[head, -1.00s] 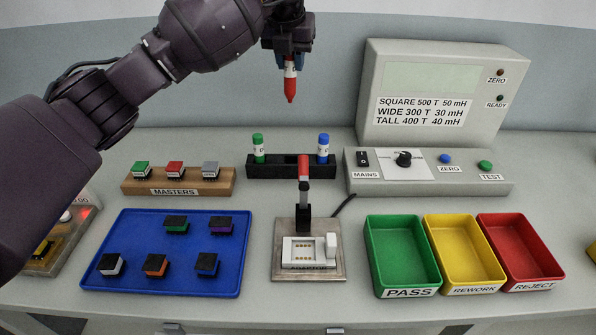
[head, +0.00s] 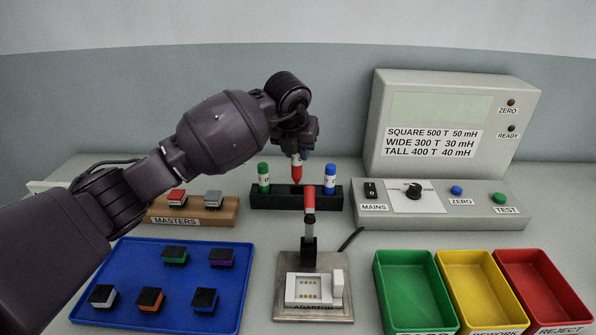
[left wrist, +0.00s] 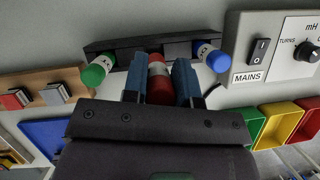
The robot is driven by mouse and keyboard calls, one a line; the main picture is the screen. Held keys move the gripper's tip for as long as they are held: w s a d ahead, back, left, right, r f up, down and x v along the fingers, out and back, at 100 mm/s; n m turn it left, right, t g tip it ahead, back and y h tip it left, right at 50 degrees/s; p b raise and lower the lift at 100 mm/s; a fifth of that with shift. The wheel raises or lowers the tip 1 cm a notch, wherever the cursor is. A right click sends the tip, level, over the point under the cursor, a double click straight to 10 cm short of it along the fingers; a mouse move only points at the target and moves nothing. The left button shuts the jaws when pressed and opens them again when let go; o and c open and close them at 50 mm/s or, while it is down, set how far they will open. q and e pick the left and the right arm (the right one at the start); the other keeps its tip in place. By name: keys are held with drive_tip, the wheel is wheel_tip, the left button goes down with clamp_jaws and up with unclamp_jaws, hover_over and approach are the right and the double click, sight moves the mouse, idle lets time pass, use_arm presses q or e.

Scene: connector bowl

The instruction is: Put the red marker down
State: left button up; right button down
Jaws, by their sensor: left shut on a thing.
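The red marker (head: 297,171) points tip down in my left gripper (head: 297,156), which is shut on it. It hangs over the middle of the black marker holder (head: 318,196), between the green marker (head: 263,178) and the blue marker (head: 330,178). Whether its tip touches the holder I cannot tell. In the left wrist view the red marker (left wrist: 159,82) sits between my two blue fingers, with the green marker (left wrist: 97,71) and blue marker (left wrist: 212,58) on either side. My right gripper is not in view.
A red-handled adapter fixture (head: 310,287) stands in front of the holder. The masters rack (head: 222,215) and a blue tray (head: 110,255) with several blocks lie left. The meter (head: 450,130), its control panel (head: 440,203) and green, yellow and red bins (head: 414,290) are right.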

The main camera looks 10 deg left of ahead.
sight(297, 171)
use_arm(q)
wheel_tip(297, 171, down, 5)
drive_tip(key=shift+f+b, duration=0.1)
drive_tip(key=shift+b, duration=0.35)
drive_tip(key=shift+f, duration=0.3)
drive_tip(key=shift+r, duration=0.1)
drive_tip(key=shift+f, duration=0.2)
